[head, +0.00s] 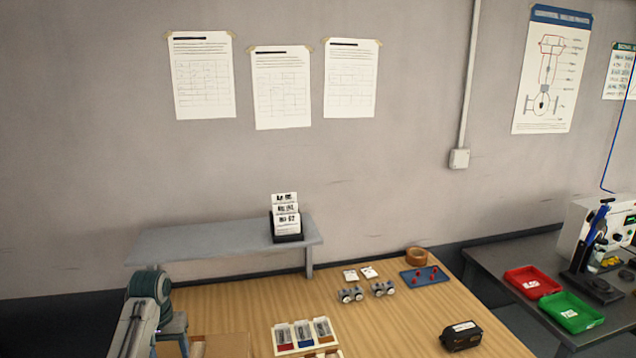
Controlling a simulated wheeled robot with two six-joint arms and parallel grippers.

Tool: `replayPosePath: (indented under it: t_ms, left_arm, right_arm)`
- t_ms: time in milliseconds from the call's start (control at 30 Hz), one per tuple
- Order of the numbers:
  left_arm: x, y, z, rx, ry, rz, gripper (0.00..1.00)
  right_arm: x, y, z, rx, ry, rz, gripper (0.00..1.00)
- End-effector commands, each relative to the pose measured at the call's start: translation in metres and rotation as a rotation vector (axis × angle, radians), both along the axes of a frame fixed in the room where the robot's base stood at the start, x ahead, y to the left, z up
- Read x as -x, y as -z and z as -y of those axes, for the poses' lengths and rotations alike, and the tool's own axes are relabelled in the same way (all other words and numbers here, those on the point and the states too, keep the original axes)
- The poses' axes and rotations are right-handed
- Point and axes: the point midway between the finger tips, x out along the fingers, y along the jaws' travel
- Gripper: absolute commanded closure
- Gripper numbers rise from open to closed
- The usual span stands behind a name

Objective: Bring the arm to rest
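Neither of my grippers is in the head view, so I cannot see whether they are open or holding anything. A pale grey link with a dark teal round part shows at the lower left, and I cannot tell for sure whether it belongs to my arm. No fingers show on it. The wooden workbench (240,310) fills the lower middle. A light tray with several compartments (305,349) sits at its front. Two small grey metal gauge-like parts (351,295) lie behind it. A black case (460,336) with a white label lies at the right.
A grey shelf (200,240) at the back of the bench carries a black card holder (286,228). A blue mat (425,276) with red pieces and a brown tape roll (416,257) lie at the back right. A dark side table holds red (532,281) and green (570,312) trays and a grey test unit (585,222).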

Motion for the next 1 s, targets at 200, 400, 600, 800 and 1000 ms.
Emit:
replayPosePath:
  t_ms: [200,400,600,800,1000]
  left_arm:
    - [0.020,0.022,0.006,-0.015,0.018,0.013,0.40]
    - [0.045,0.045,0.014,-0.031,0.041,0.034,0.40]
    - [0.085,0.074,0.024,-0.051,0.073,0.066,0.40]
    - [0.159,0.105,0.042,-0.075,0.125,0.117,0.40]
    - [0.243,0.115,0.060,-0.091,0.174,0.183,0.40]
  right_arm:
    - [0.004,0.000,0.000,0.000,0.000,-0.004,1.00]
    - [0.007,0.000,-0.001,-0.001,0.001,-0.008,1.00]
    - [0.007,0.001,-0.004,-0.005,0.002,-0.008,1.00]
    - [0.010,0.001,-0.007,-0.007,0.002,-0.013,1.00]
    - [0.009,0.001,-0.006,-0.007,0.002,-0.012,1.00]
